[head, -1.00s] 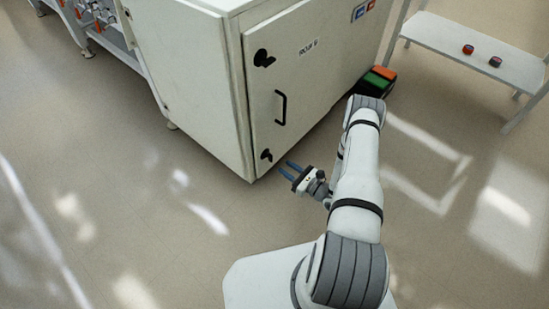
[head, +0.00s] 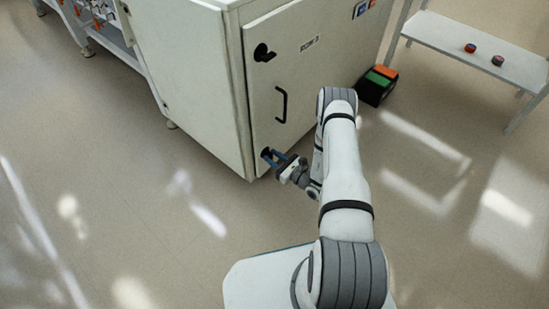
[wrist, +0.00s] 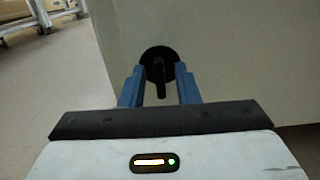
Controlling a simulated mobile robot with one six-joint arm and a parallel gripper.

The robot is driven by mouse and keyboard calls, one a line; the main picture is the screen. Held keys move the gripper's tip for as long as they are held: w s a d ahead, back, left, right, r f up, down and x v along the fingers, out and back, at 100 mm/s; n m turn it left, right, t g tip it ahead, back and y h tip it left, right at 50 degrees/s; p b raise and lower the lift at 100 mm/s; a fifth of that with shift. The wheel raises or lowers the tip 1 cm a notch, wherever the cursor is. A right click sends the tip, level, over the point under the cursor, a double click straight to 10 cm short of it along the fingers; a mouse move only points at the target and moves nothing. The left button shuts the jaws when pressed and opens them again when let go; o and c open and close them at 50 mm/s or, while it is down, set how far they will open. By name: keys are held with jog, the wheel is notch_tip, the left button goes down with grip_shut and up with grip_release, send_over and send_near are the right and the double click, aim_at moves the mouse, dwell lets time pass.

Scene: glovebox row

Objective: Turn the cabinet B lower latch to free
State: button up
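The cabinet (head: 300,85) is a pale box with a door facing my arm. Its lower latch is a black knob low on the door; in the wrist view the latch (wrist: 160,66) shows as a dark round base with a handle pointing down toward the camera. My gripper (head: 272,158) is at the latch in the head view and covers most of it. In the wrist view my gripper (wrist: 160,92) has its two blue fingers apart, one on each side of the latch handle, with gaps visible. The upper latch (head: 264,53) is a black knob above.
A black door handle (head: 282,105) sits between the latches. A black box with green and orange tops (head: 377,85) stands on the floor right of the cabinet. A white table (head: 450,35) with two small round items is at the upper right. The floor in front is clear.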

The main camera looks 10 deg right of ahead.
grip_shut()
jog(key=shift+n, duration=0.3)
jog(key=n, duration=1.2)
jog(key=shift+a+f+n, duration=0.1)
jog(key=shift+n, duration=0.2)
jog(key=n, duration=0.4)
jog(key=shift+f+n, duration=0.1)
jog(key=shift+n, duration=0.2)
dwell(0.3)
